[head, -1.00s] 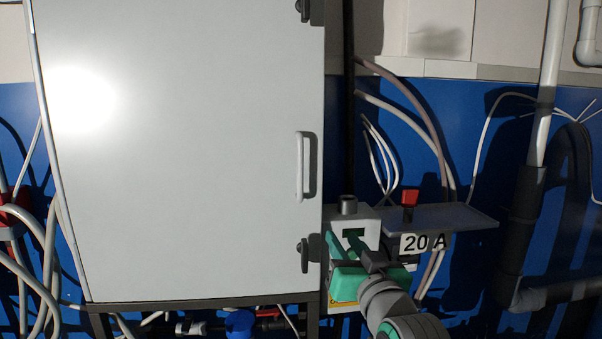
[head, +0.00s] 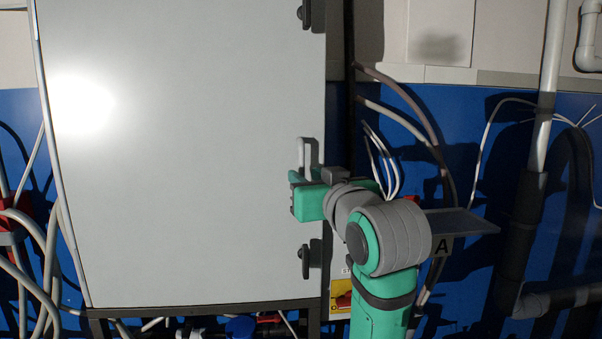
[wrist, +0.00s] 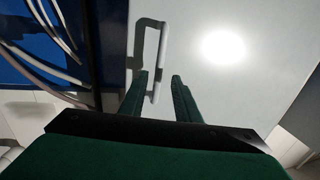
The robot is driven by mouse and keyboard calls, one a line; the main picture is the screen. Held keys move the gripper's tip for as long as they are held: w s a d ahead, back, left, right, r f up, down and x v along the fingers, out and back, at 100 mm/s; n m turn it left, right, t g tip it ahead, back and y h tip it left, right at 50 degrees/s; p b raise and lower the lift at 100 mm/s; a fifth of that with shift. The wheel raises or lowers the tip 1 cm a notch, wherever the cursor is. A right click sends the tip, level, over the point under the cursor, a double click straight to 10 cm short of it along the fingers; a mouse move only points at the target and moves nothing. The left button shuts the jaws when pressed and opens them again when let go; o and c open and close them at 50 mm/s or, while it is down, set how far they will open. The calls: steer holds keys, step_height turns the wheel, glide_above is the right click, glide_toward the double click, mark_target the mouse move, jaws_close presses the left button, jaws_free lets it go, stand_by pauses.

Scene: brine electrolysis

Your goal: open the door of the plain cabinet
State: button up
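The plain cabinet's pale grey door (head: 180,190) fills the left and middle of the head view and looks closed. Its white upright bar handle (head: 305,152) is near the door's right edge; its lower part is hidden behind my gripper (head: 308,195). In the wrist view the handle (wrist: 162,50) runs down between the two green fingertips of my gripper (wrist: 159,76). The fingers are apart, one on each side of the bar, with no visible contact. How deep the bar sits between them I cannot tell.
Dark latches sit on the door edge above (head: 305,12) and below (head: 305,262) the handle. Right of the cabinet are loose cables (head: 415,120), a grey shelf (head: 465,222) partly behind my arm, and pipes (head: 530,210).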

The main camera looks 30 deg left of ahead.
mark_target(303, 172)
steer(key=shift+x, duration=2.5)
steer(key=shift+w+d, duration=0.15)
steer(key=c, duration=0.7)
steer(key=shift+w, duration=0.1)
jaws_close()
